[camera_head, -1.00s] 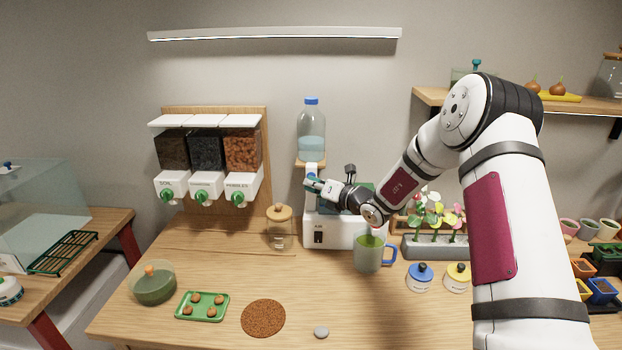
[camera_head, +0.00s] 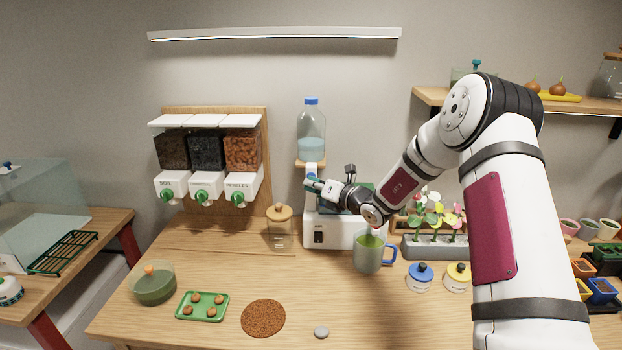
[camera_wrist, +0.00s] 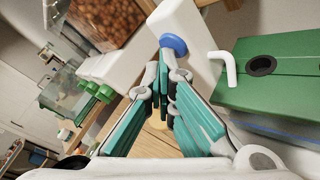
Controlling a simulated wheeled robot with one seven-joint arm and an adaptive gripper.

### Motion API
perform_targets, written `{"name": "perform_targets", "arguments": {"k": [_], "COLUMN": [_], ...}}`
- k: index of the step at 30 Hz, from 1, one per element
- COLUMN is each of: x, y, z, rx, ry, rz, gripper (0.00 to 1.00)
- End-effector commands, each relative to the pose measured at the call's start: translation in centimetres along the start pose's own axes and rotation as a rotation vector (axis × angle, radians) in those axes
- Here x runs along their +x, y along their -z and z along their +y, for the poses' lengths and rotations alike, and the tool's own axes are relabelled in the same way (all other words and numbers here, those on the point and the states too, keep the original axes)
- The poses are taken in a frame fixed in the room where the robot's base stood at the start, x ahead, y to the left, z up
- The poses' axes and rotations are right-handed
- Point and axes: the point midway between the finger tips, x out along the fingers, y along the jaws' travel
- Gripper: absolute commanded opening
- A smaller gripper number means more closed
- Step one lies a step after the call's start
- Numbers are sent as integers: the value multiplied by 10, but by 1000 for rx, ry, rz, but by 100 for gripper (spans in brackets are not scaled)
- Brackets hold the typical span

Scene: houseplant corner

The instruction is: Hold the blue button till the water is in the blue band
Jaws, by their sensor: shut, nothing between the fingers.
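The water bottle (camera_head: 311,135) with a blue cap stands upside or upright on a wooden ledge, partly filled with pale blue water. Below it is a white housing with the blue button (camera_wrist: 174,45), clear in the wrist view. My gripper (camera_head: 312,185) is in front of this housing. In the wrist view its teal fingers (camera_wrist: 165,65) are closed together, tips at the lower edge of the button; they seem to touch it, but I cannot tell how far it is pressed. A greenish mug (camera_head: 367,256) with a blue handle stands on the table. I cannot make out a blue band.
A glass jar with a wooden lid (camera_head: 280,232) stands left of the white machine base (camera_head: 345,234). Three wall dispensers (camera_head: 205,160) hang further left. Blue-lidded and yellow-lidded jars (camera_head: 420,280) stand right of the mug.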

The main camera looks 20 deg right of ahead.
Motion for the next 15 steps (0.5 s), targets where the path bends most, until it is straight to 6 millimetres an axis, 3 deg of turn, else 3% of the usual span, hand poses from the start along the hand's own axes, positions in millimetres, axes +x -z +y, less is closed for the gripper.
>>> {"name": "perform_targets", "arguments": {"k": [15], "x": [-13], "y": [9], "z": [10], "rx": [0], "ry": [0], "rz": [0], "gripper": [0]}}
